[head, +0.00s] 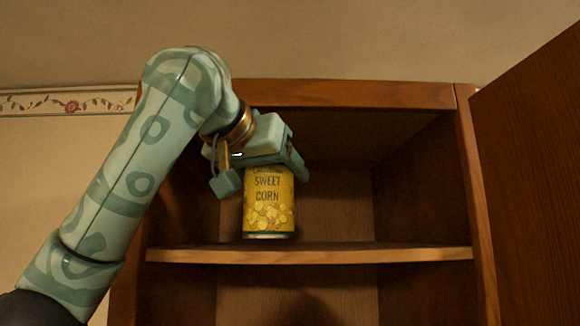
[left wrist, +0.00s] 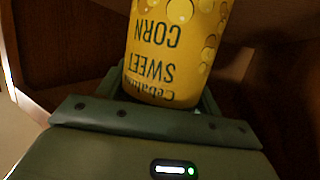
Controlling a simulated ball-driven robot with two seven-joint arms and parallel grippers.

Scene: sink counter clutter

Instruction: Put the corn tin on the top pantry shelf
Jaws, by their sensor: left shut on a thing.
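The corn tin (head: 268,208) is yellow with "SWEET CORN" on its label. It is upright in the head view, inside the upper compartment of the wooden pantry, with its base at the level of the top shelf (head: 330,254). I cannot tell whether it touches the shelf. My left gripper (head: 264,176) is shut on the tin's upper part from above. In the left wrist view the tin (left wrist: 172,50) appears upside down between the jaws (left wrist: 165,100), its far end cut off by the frame. My right gripper is not in view.
The pantry's top board (head: 340,94) runs just above my left gripper. An open wooden door (head: 530,150) stands at the right. The upper compartment is empty to the right of the tin. A lower compartment (head: 300,300) shows below the shelf.

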